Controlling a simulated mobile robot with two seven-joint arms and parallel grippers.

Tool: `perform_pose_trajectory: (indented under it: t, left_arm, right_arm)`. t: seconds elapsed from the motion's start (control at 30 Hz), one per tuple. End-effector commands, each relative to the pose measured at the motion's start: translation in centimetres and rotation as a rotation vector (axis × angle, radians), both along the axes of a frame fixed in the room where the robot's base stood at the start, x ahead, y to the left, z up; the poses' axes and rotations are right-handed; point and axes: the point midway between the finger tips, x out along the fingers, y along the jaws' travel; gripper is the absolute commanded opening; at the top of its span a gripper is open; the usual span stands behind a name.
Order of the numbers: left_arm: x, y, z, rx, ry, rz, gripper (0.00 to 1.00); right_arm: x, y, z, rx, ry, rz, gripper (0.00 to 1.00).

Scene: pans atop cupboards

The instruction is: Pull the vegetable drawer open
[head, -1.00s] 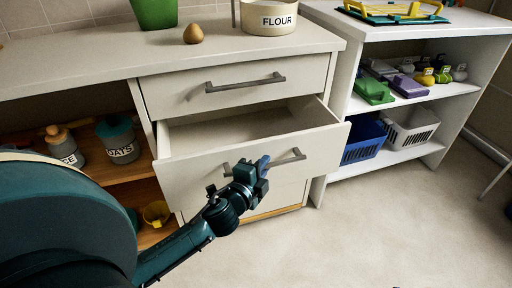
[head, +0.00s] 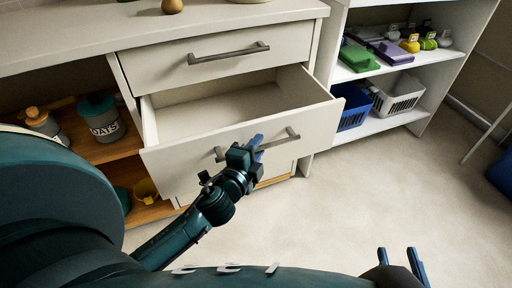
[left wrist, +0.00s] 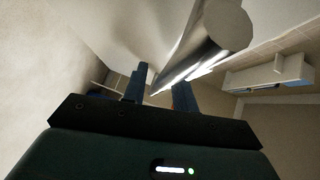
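The middle drawer (head: 190,170) of the white cabinet stands well open and its visible inside is empty. It bears no label that I can read. My left gripper (head: 257,147) is at the middle of its grey bar handle (head: 284,140). In the left wrist view the handle (left wrist: 210,40) runs between the two blue fingers of the left gripper (left wrist: 160,90), which look closed around it; the contact itself is partly hidden. My right gripper (head: 398,262) is at the bottom right, fingers apart and empty, well away from the cabinet.
The upper drawer (head: 250,62) is shut. Left of it, an open shelf holds an oats jar (head: 104,120) and a yellow cup (head: 146,190). On the right, a white shelf holds a blue basket (head: 352,106) and a white basket (head: 398,95). The floor (head: 400,190) in front is clear.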

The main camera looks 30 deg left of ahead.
Motion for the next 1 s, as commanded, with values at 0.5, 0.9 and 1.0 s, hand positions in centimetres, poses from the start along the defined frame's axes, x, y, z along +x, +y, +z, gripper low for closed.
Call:
perform_pose_trajectory:
  t: [0.5, 0.9, 1.0]
  left_arm:
    - [-1.8, -0.1, 0.2, -0.001, 0.002, 0.003, 0.34]
    - [-9.7, -0.6, 1.1, -0.003, 0.004, 0.004, 0.34]
    - [-11.1, -0.7, 1.3, -0.002, 0.003, 0.004, 0.34]
  right_arm:
    - [0.0, 0.0, 0.2, 0.000, 0.005, -0.001, 0.36]
    - [0.0, -0.1, -0.1, -0.002, 0.023, -0.006, 0.36]
    - [0.0, -0.1, -0.1, 0.000, 0.012, -0.006, 0.36]
